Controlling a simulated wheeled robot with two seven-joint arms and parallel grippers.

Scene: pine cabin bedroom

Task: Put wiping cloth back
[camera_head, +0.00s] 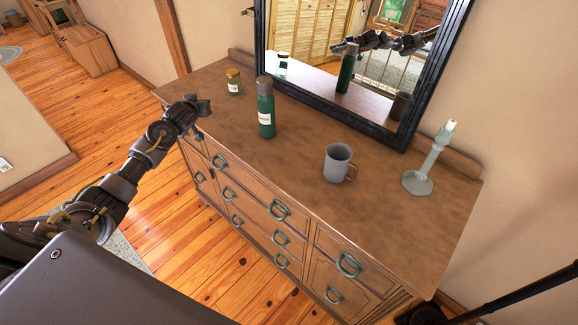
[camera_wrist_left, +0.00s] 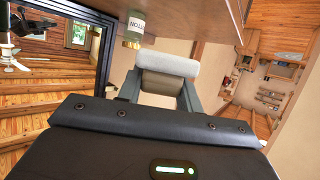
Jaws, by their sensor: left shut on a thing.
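A pale grey-white rolled piece, which looks like the wiping cloth (camera_wrist_left: 168,64), sits between the fingertips of my left gripper (camera_wrist_left: 160,82) in the left wrist view. The gripper is shut on it. In the head view my left gripper (camera_head: 197,107) is over the front left edge of the wooden dresser (camera_head: 290,170). The cloth cannot be made out there. My right gripper is not in view.
On the dresser stand a small jar (camera_head: 234,82), a green bottle (camera_head: 266,110), a grey mug (camera_head: 338,163) and a grey candlestick (camera_head: 423,170). A black-framed mirror (camera_head: 395,134) stands behind. The dresser's front left top is clear. A dark pole (camera_head: 515,295) is at lower right.

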